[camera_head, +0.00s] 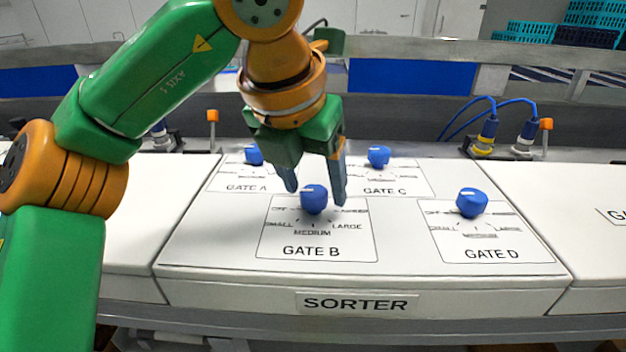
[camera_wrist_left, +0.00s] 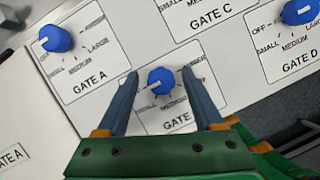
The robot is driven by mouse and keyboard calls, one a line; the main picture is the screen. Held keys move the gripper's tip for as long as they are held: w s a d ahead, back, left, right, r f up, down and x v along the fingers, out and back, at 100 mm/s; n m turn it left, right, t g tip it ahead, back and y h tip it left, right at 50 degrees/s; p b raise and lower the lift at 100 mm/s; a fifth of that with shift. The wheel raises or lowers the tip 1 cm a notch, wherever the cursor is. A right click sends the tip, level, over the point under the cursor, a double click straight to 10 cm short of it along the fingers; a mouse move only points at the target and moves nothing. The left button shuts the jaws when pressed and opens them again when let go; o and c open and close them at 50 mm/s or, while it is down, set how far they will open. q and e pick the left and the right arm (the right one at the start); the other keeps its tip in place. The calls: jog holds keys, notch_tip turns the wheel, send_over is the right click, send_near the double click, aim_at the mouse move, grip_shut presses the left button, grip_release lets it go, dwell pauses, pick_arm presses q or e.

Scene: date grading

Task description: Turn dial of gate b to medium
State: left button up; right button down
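The gate B dial (camera_head: 314,199) is a blue knob with a white mark on the sorter panel (camera_head: 210,252). Its label shows off, small, medium and large around it. It also shows in the left wrist view (camera_wrist_left: 161,81), where its white mark points to the left, toward the small side. My left gripper (camera_head: 316,197) is open above the gate B dial. In the left wrist view its two fingers (camera_wrist_left: 160,85) stand on either side of the knob with gaps, and I see no contact. My right gripper is not in view.
Similar blue dials sit nearby: gate A (camera_head: 254,155) and gate C (camera_head: 378,156) behind, gate D (camera_head: 472,202) to the right. Blue-cabled connectors (camera_head: 488,132) and a metal rail stand behind the panel. The panel front is clear.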

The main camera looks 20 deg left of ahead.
pick_arm(q)
jog(key=shift+s, duration=0.15)
grip_shut()
jog(key=shift+d+n+y, duration=0.1)
jog(key=shift+n+y, duration=0.4)
jog(key=shift+n, duration=0.7)
jog(key=n+y, duration=0.1)
jog(key=n, duration=0.1)
jog(key=shift+r+n, duration=0.1)
jog(key=shift+n, duration=0.3)
jog(key=n+y+p, duration=0.1)
jog(key=n, duration=0.1)
jog(key=n+g, duration=0.1)
jog(key=n, duration=0.1)
jog(key=shift+d+r+n+y+p, duration=0.1)
jog(key=shift+d+n+y+p, duration=0.05)
jog(key=shift+n+y+p, duration=0.2)
jog(key=n+g+y+p, duration=0.1)
jog(key=n, duration=0.2)
jog(key=shift+n, duration=0.25)
jog(key=n, duration=0.1)
jog(key=n+g, duration=0.1)
jog(key=n, duration=0.2)
jog(key=shift+w+g, duration=0.25)
jog(key=shift+g, duration=0.05)
jog(key=shift+n, duration=0.3)
